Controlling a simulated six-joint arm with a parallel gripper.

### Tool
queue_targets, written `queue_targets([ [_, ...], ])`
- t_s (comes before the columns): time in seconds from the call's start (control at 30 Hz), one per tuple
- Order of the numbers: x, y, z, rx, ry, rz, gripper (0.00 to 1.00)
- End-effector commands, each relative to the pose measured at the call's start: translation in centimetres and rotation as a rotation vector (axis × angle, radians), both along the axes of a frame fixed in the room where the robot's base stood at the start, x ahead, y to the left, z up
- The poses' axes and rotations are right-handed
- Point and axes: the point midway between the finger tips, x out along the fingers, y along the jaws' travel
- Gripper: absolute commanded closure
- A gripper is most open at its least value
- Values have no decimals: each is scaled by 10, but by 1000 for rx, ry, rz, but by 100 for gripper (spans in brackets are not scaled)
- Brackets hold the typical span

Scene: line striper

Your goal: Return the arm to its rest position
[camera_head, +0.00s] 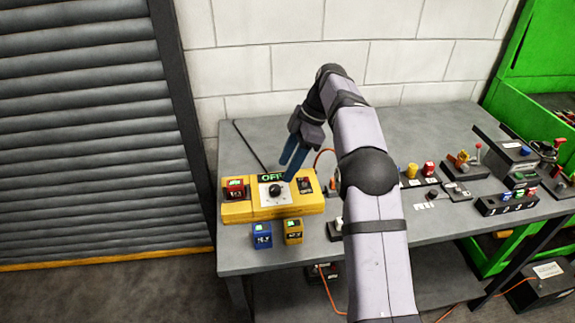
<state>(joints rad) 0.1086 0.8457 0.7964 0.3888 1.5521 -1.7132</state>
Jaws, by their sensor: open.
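My arm reaches from the bottom right over the grey table. My gripper (286,176) points down and left, with its dark blue fingers parted. Its tips are just above or at the black knob (275,190) on the yellow control box (240,211); I cannot tell whether they touch it. The box has a display reading "OFF" in green, a red button (235,184) at its left and a small dark switch panel (305,185) at its right. No object shows between the fingers.
Several switch boxes and a green cabinet (505,70) are at the right. A grey roller shutter (90,130) is at the left. The table's back left is mostly clear.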

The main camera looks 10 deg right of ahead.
Motion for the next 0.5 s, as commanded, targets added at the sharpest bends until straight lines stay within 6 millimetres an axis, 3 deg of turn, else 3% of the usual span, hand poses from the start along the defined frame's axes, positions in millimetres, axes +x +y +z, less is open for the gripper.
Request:
queue_targets([
  [0.27, -1, 0, 0, -3, 5, -11, 55],
  [0.5, -19, -2, -3, -44, 68, -176, 55],
])
